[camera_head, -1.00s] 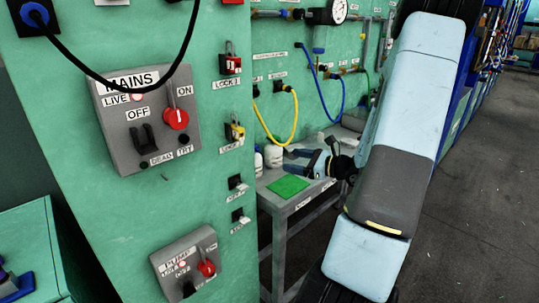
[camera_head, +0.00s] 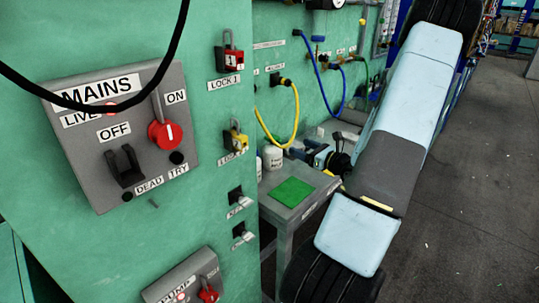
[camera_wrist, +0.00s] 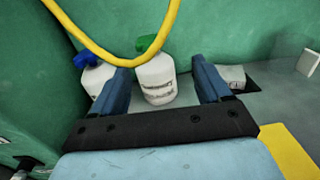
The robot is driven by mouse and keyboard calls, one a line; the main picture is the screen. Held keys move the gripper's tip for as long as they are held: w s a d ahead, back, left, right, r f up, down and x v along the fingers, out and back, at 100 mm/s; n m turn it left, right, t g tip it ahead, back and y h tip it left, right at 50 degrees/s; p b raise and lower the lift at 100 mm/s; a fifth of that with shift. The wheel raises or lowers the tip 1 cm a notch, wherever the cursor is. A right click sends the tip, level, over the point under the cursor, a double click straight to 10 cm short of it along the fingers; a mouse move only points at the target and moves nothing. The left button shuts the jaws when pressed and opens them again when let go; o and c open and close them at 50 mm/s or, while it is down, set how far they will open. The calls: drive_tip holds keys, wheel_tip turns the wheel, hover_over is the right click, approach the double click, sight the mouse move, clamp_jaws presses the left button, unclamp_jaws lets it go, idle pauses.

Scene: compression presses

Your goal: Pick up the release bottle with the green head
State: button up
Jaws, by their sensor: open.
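The release bottle with the green head (camera_wrist: 155,78) stands upright in the wrist view, white with a label, and its green head is partly behind a yellow hose. It lies between the two blue fingers of my gripper (camera_wrist: 161,75) in the picture, beyond them; I cannot tell the exact gap. My gripper is open and empty. A white bottle with a blue head (camera_wrist: 92,78) stands to its left, partly hidden by the left finger. In the head view, white bottles (camera_head: 272,157) stand at the bench's back left, their head colours unclear, with my gripper (camera_head: 308,153) to their right.
The grey bench (camera_head: 318,205) carries a green mat (camera_head: 292,192). A yellow hose (camera_head: 296,120) hangs in a loop above the bottles. The mains panel (camera_head: 125,135) juts from the green wall at left. Open floor (camera_head: 460,190) lies to the right.

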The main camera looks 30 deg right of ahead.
sight(278, 140)
drive_tip(key=x, duration=0.4)
drive_tip(key=a+x, duration=0.1)
drive_tip(key=x, duration=0.4)
drive_tip(key=a+x, duration=0.1)
drive_tip(key=x, duration=0.3)
drive_tip(key=shift+s, duration=0.2)
drive_tip(key=shift+c, duration=0.2)
clamp_jaws()
idle(0.3)
